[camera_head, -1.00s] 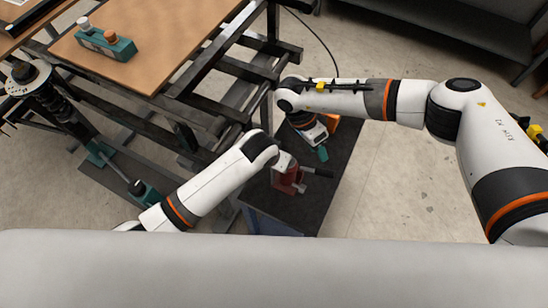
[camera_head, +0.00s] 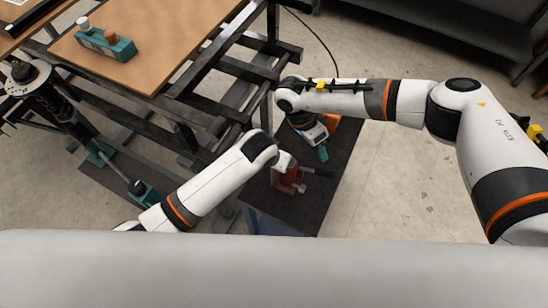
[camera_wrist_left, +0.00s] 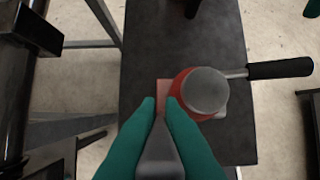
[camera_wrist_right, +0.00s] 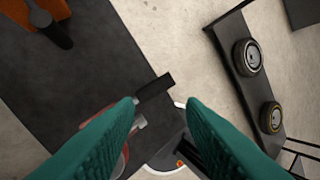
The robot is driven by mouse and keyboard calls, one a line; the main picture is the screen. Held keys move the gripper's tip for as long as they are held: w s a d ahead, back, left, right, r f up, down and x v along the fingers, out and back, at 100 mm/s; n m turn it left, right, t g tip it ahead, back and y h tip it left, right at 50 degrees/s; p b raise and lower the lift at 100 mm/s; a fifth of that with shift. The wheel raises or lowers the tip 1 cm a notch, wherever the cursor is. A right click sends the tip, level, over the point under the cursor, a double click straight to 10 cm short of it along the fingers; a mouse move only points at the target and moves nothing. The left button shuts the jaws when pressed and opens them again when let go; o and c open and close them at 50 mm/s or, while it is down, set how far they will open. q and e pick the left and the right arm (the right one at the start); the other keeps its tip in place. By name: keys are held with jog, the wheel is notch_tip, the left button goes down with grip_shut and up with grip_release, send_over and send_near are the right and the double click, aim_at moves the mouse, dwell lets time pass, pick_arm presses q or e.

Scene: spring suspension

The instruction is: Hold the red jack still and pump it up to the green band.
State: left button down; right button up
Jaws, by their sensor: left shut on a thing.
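The red jack (camera_head: 289,183) stands on the dark bench top. In the left wrist view the jack (camera_wrist_left: 205,94) shows a round grey top and a lever with a black grip (camera_wrist_left: 280,68) out to the right. My left gripper (camera_wrist_left: 160,106) is shut on a flat red part at the jack's left side. My right gripper (camera_head: 322,153) is above the bench, behind the jack. In the right wrist view its teal fingers (camera_wrist_right: 161,104) are apart, with the black lever grip (camera_wrist_right: 154,87) showing between and beyond them, seemingly not touched. I cannot make out a green band.
The dark bench top (camera_head: 262,205) has an orange object (camera_wrist_right: 35,10) at its far end. A steel frame with a wooden top (camera_head: 160,40) stands left, bearing a teal block (camera_head: 106,43). A spring strut (camera_head: 45,95) is further left. Open floor lies right of the bench.

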jog(key=shift+c, duration=0.6)
dwell(1.1)
jog(key=c, duration=0.6)
jog(key=shift+s+f, duration=0.15)
grip_shut()
jog(key=s+f+m+y, duration=0.3)
jog(key=s+f+y, duration=0.1)
jog(key=y, duration=0.2)
jog(key=w+d+r+m+t+y, duration=0.1)
jog(key=d+r+m+t+y, duration=0.2)
jog(key=d, duration=0.6)
jog(key=shift+w+d+m+y, duration=0.25)
jog(key=shift+m+y, duration=0.25)
jog(key=shift+m, duration=0.7)
